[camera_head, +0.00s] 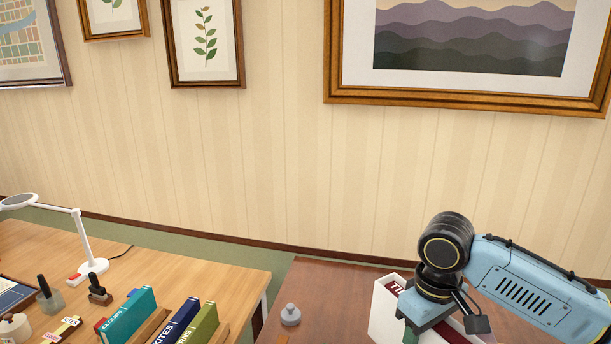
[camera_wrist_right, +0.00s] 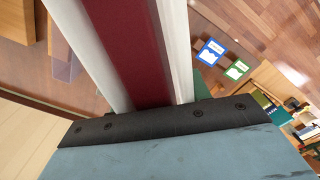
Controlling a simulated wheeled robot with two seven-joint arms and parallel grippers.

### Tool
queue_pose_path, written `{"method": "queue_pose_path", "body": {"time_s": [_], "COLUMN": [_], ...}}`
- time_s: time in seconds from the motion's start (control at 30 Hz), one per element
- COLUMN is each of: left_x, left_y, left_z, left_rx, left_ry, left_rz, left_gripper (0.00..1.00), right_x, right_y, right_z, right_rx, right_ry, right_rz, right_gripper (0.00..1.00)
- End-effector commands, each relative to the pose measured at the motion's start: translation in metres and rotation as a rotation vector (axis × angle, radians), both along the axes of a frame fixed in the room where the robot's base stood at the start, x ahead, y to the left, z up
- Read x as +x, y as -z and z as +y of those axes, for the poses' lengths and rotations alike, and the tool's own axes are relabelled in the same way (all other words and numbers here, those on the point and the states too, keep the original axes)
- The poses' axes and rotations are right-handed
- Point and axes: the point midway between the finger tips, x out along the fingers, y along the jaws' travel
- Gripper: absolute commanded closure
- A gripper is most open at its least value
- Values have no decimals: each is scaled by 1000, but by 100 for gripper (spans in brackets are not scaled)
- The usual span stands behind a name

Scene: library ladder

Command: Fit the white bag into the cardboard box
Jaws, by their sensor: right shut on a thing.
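No white bag and no cardboard box shows in either view. At the lower right of the head view, a white box-like holder (camera_head: 380,312) on the brown table has a dark red book (camera_head: 394,287) with white lettering between its sides. My right gripper (camera_head: 440,328) is over it, shut, apparently on the dark red book; its fingertips are hidden. In the right wrist view, the dark red book (camera_wrist_right: 135,50) runs between two white strips (camera_wrist_right: 85,45), up against the gripper's black edge. My left gripper is not in view.
A grey knobbed object (camera_head: 290,315) stands on the brown table (camera_head: 325,300), left of the holder. The lighter desk (camera_head: 190,275) at left carries a white lamp (camera_head: 85,245), a teal book (camera_head: 130,315), other upright books and small stamps. The wall with framed pictures is behind.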

Motion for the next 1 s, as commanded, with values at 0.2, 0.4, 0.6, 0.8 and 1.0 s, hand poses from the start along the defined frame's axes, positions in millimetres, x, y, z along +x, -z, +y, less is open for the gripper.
{"method": "queue_pose_path", "body": {"time_s": [0.2,0.4,0.6,0.8,1.0], "left_x": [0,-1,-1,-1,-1], "left_y": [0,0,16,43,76], "left_z": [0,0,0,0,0], "left_rx": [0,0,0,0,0], "left_ry": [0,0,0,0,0], "left_rz": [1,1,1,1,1], "left_gripper": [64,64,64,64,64], "right_x": [-17,-28,-31,-31,-31], "right_y": [-2,-3,13,40,73], "right_z": [-2,-4,-4,-4,-4], "right_rx": [0,-3,-3,-3,-3], "right_ry": [278,446,507,506,505], "right_rz": [2,3,5,5,5], "right_gripper": [79,79,79,79,79]}}
